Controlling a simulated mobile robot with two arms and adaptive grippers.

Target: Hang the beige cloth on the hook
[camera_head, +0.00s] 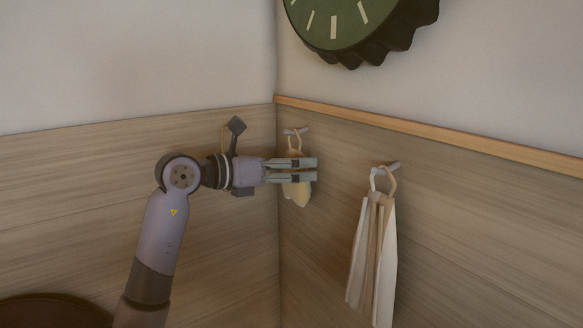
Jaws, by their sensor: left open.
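A beige cloth (299,192) hangs by a thin loop from a small hook (297,131) on the right wall near the corner. The loop appears to be around the hook. My left gripper (315,169) reaches in from the left, level, with its two fingers parallel and a narrow gap between them. It is open and crosses in front of the cloth, hiding its middle. I cannot tell whether the fingers touch the cloth. My right gripper is not in view.
A long pale striped cloth (371,250) hangs by a loop from a second hook (385,167) farther right. A green clock (345,25) is above. A wooden ledge (430,132) runs along the right wall. A dark round object (50,312) is at the lower left.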

